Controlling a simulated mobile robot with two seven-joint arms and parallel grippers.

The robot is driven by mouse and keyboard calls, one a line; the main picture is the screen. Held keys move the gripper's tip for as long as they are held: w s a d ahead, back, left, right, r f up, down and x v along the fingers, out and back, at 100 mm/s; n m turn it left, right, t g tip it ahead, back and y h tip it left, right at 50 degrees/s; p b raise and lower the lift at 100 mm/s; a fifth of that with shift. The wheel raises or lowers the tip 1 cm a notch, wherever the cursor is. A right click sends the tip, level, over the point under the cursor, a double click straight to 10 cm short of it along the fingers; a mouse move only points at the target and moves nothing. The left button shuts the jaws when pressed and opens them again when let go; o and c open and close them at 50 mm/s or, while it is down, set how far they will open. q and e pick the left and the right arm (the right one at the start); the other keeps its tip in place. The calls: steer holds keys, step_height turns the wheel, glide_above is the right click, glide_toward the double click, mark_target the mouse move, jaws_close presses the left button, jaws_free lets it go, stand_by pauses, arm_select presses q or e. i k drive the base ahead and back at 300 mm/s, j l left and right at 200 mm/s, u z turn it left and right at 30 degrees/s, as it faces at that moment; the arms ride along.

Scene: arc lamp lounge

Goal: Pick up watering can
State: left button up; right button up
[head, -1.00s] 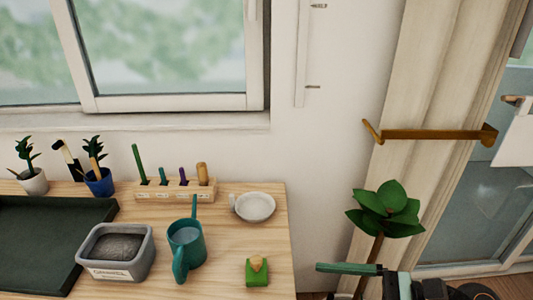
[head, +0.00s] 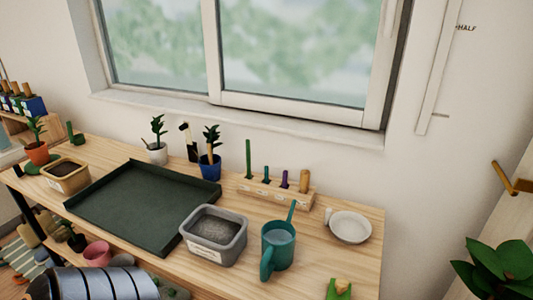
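The teal watering can (head: 276,250) stands upright near the right end of the wooden table (head: 310,275). Its handle faces the near side and its thin spout points up toward the back. It has a grey rectangular tub (head: 213,238) close on its left and a white dish (head: 350,227) to its right. Neither gripper shows in the head view now. A silver and black part of my own arm is at the lower left, with no fingers visible.
A dark green tray (head: 140,208) takes up the table's middle. Behind the can is a wooden tool rack (head: 278,192). A green item (head: 339,289) is at the near right edge. Several potted plants, including one in a blue pot (head: 210,168), stand at the back. A leafy plant (head: 500,268) is at right.

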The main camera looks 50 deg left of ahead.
mark_target(278, 235)
steer(key=l+u, duration=0.1)
steer(key=u, duration=1.25)
steer(key=k+j, duration=0.05)
